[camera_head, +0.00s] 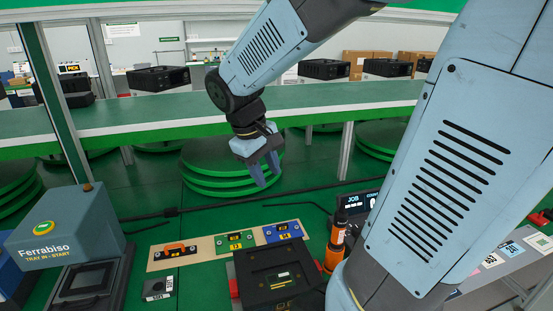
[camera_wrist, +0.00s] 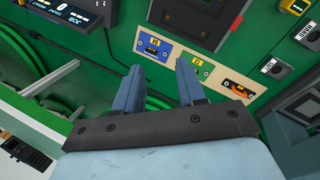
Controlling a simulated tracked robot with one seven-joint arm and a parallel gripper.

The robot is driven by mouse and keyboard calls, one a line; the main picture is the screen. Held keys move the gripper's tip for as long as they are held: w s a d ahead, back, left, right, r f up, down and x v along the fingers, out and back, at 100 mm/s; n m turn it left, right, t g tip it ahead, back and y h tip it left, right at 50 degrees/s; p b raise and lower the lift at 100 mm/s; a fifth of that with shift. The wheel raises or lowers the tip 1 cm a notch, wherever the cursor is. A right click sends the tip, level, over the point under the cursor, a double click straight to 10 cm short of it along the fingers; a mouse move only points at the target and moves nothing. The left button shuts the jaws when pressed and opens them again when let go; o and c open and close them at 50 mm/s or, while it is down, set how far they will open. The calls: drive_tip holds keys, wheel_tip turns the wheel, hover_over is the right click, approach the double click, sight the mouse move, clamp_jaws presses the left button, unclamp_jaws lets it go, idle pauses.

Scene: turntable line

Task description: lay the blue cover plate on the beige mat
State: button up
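The blue cover plate (camera_head: 283,232) lies flat at the right end of the long beige mat (camera_head: 208,255), beside a green plate (camera_head: 235,241) and an orange piece (camera_head: 174,250). In the wrist view the blue plate (camera_wrist: 153,46) lies at the left end of the mat (camera_wrist: 179,53), just beyond my fingertips. My gripper (camera_head: 267,179) hangs above and behind the mat, pointing down, its two fingers apart and nothing between them. In the wrist view my open gripper (camera_wrist: 158,67) is apart from the plates.
A black fixture (camera_head: 277,277) stands in front of the mat, with an orange-black tool (camera_head: 335,246) beside it. A grey Ferrabiso box (camera_head: 65,235) is at left. Behind are a green-topped conveyor (camera_head: 150,108) and stacked green discs (camera_head: 215,175).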

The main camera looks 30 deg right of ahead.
drive_tip(key=s+a+r+m+t+y, duration=0.1)
drive_tip(key=s+r+m+t+y, duration=0.2)
drive_tip(key=s+r+t, duration=0.2)
drive_tip(key=s+r, duration=0.1)
drive_tip(key=s, duration=0.1)
drive_tip(key=shift+s+r+m, duration=0.3)
idle(0.4)
